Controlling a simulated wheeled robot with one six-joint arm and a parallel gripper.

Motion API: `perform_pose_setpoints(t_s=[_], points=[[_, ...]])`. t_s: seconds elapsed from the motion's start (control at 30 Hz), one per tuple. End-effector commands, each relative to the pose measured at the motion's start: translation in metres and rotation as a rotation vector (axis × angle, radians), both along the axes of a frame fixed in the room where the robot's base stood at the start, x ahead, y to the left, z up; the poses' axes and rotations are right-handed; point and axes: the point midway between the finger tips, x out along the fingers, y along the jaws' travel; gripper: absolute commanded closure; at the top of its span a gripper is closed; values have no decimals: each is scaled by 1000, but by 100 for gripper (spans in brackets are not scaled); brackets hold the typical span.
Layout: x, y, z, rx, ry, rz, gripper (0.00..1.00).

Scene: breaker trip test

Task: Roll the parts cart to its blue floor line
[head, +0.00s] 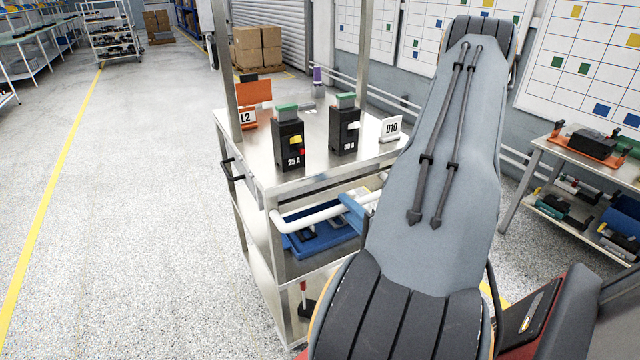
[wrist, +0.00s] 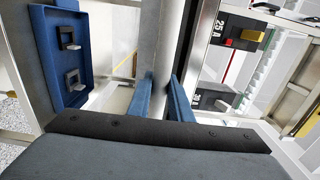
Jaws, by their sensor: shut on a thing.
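The parts cart (head: 262,145) is a metal trolley with shelves, just ahead of me in the head view. A white tubular push handle (head: 305,216) runs along its near side; it also shows in the wrist view (wrist: 168,45). My gripper (head: 357,210) is at the right part of this handle. In the wrist view my gripper's blue fingers (wrist: 160,100) lie on both sides of the bar, shut on it. My grey arm hides the cart's right side. The blue floor line is not visible in either view.
On the cart top stand a 25 A breaker (head: 288,143) and a 30 A breaker (head: 344,128). A blue tray (head: 300,246) lies below. A bench (head: 545,145) stands at right. Stacked boxes (head: 257,46) are behind. Open floor lies left, with a yellow line (head: 58,170).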

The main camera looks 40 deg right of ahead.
Motion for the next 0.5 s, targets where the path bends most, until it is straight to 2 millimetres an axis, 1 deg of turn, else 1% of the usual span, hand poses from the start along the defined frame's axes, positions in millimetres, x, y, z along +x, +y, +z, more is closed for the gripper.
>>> perform_pose_setpoints(t_s=[0.5], points=[[-24, 6, -2, 5, 6, -3, 100]])
